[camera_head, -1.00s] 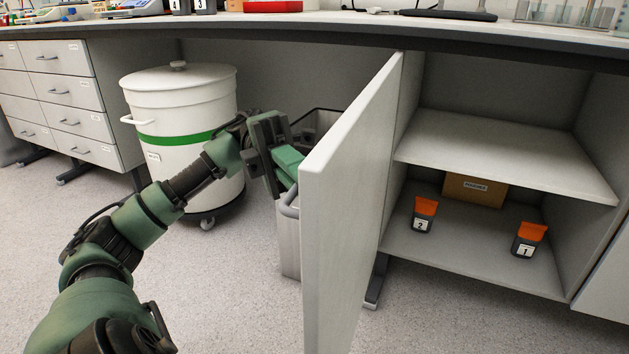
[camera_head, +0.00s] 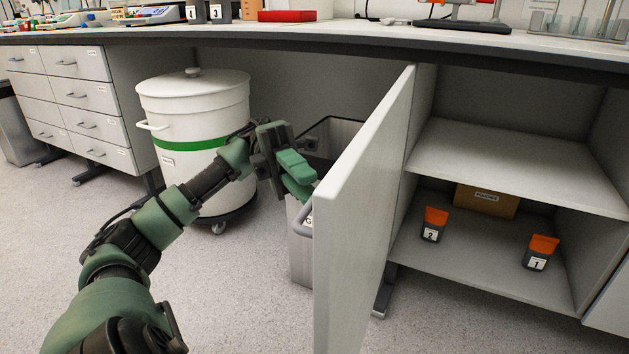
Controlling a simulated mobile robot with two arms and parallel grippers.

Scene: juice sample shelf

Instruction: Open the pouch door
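The pouch door (camera_head: 365,200) is a pale grey panel standing wide open, swung out from the cabinet toward me. Its grey bar handle (camera_head: 301,220) shows at the door's left side. My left gripper (camera_head: 304,180), with green finger pads, is just above and beside the handle on the door's outer side. The pads look close together, but I cannot tell whether they are apart or touching. The handle shows below the pads, not between them. The open cabinet (camera_head: 510,160) shows a shelf and a small brown box (camera_head: 487,200) with a label. My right gripper is not in view.
Two dark pouches with orange tops, labelled 2 (camera_head: 433,224) and 1 (camera_head: 540,252), stand on the cabinet floor. A white lidded drum (camera_head: 190,115) with a green band and a grey bin (camera_head: 300,255) stand left of the door. The floor in front is clear.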

